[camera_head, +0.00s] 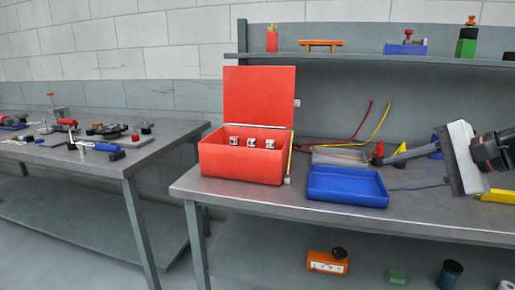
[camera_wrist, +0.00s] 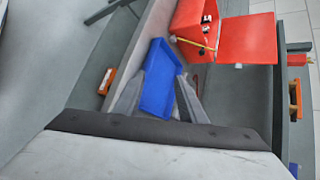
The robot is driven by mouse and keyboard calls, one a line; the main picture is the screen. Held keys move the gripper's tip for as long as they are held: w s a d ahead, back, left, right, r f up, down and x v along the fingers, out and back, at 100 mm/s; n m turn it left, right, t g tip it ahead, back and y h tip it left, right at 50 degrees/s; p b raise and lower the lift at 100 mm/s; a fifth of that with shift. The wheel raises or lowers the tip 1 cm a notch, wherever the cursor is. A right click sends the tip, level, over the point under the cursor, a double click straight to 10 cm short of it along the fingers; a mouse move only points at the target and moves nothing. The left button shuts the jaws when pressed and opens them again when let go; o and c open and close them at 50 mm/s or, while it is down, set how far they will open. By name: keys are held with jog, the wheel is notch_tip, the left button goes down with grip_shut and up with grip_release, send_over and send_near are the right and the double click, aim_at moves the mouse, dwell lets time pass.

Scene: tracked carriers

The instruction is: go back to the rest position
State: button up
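My gripper (camera_head: 384,173) is at the right of the head view, raised over the workbench (camera_head: 290,208). Its two grey fingers are spread apart, pointing left, with nothing between them. In the wrist view the spread fingers (camera_wrist: 160,78) frame the blue tray (camera_wrist: 158,85), which lies beyond them. In the head view the blue tray (camera_head: 347,188) is on the bench, left of my gripper, and looks empty. The red box (camera_head: 240,165) stands left of the tray with its lid raised. Three small pale metallic parts (camera_head: 252,142) sit in a row in the box.
A pale tray (camera_head: 338,156) and red and yellow cables (camera_head: 375,122) lie behind the blue tray. A shelf (camera_head: 370,57) with several items runs above the bench. A second table (camera_head: 85,160) with tools is at left. An orange box (camera_head: 327,262) is on the lower shelf.

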jog(key=s+f+n+g+h, duration=0.1)
jog(key=s+f+n, duration=0.3)
jog(key=f, duration=0.4)
jog(key=s+a+f+n+g+h, duration=0.1)
jog(key=s+f+n+h, duration=0.2)
jog(key=f+n, duration=0.3)
jog(key=s+f+n+g+h, duration=0.2)
jog(key=s+f+n+h, duration=0.1)
jog(key=f, duration=0.6)
jog(key=shift+s+a+f+n, duration=0.4)
jog(key=shift+s+n, duration=0.5)
jog(key=shift+s, duration=0.2)
jog(key=shift+d, duration=0.1)
jog(key=shift+c, duration=0.7)
